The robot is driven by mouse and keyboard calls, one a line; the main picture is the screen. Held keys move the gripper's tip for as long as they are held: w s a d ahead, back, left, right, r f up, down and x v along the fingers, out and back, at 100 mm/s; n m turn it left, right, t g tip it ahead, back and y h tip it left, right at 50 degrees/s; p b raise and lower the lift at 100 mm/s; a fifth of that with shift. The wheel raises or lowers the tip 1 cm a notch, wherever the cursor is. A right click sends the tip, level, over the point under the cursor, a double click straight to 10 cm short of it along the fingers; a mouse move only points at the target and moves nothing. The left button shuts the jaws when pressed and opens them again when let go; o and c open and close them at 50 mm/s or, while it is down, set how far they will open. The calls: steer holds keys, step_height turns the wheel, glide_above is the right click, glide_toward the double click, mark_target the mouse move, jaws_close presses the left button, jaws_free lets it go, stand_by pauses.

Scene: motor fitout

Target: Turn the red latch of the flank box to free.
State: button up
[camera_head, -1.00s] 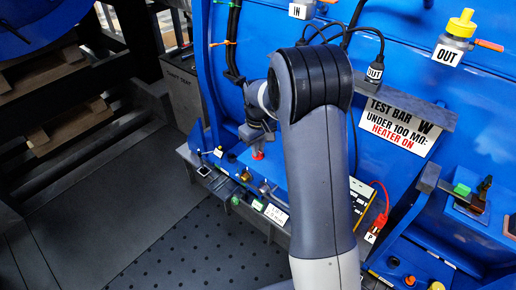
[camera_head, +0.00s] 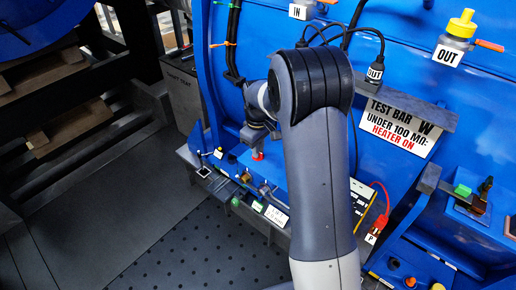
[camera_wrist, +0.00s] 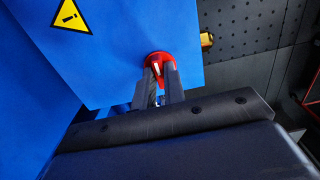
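The red latch (camera_wrist: 158,58) shows in the wrist view on the edge of a blue box face (camera_wrist: 130,40). It has a rounded red body and a white mark. My gripper (camera_wrist: 159,74) has its two dark fingers close together, one on each side of the latch's tab, and looks shut on it. The fingers hide the lower part of the latch. In the head view, my gripper (camera_head: 256,146) points down at a small red part (camera_head: 257,156) on the blue box (camera_head: 268,172). My arm hides part of the box there.
A yellow warning triangle (camera_wrist: 71,16) is on the blue face. A ledge with small fittings and a white label (camera_head: 276,216) runs below the box. A red plug marked P (camera_head: 378,224) and a test bar sign (camera_head: 400,128) are to the right. The dotted floor (camera_head: 190,245) is clear.

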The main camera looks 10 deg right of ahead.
steer(key=o, duration=0.4)
steer(key=shift+r, duration=0.1)
step_height(320, 180, up, 11)
steer(key=shift+f+b, duration=0.2)
steer(key=shift+b, duration=0.2)
step_height(320, 180, down, 11)
steer(key=shift+r+p, duration=0.1)
steer(key=shift+p, duration=0.35)
stand_by(0.7)
